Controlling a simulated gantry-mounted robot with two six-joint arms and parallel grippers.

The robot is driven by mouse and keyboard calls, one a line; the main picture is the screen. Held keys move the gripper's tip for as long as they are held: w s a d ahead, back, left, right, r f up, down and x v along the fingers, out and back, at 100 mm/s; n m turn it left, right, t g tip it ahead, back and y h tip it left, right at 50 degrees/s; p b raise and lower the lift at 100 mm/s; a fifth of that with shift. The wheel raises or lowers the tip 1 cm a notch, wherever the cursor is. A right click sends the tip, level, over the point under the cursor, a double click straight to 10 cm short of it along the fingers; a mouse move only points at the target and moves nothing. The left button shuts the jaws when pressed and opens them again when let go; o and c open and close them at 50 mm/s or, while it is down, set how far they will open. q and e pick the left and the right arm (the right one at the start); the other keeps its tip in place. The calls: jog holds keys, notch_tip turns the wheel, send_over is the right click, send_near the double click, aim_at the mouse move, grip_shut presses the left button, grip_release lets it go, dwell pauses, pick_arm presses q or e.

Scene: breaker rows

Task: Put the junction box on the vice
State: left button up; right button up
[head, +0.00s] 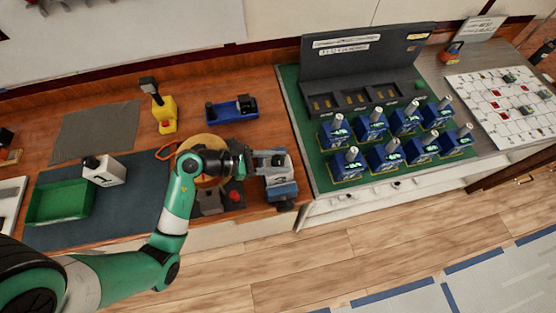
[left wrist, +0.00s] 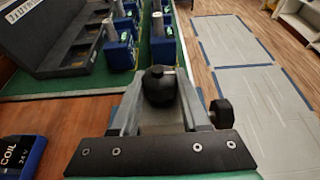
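The junction box (head: 269,158), a pale grey box with a black knob, is at the top of the grey-blue vice (head: 282,188) by the table's front edge. My left gripper (head: 262,157) reaches it from the left. In the left wrist view, my left gripper (left wrist: 160,82) has its fingers close on both sides of the black knob of the junction box (left wrist: 160,86) and looks shut on it. The vice's round black handle (left wrist: 222,113) shows at the right. The contact between box and vice is hidden. My right gripper is not in view.
A yellow device (head: 164,115) and a blue coil unit (head: 231,109) lie behind my arm. Several blue breakers stand on the green mat (head: 312,165) at right. A red button (head: 235,196) is near the vice.

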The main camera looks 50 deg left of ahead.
pick_arm(q)
jog(key=o, duration=0.4)
jog(key=shift+c, duration=0.2)
jog(key=shift+r, duration=0.15)
jog(key=v, duration=1.2)
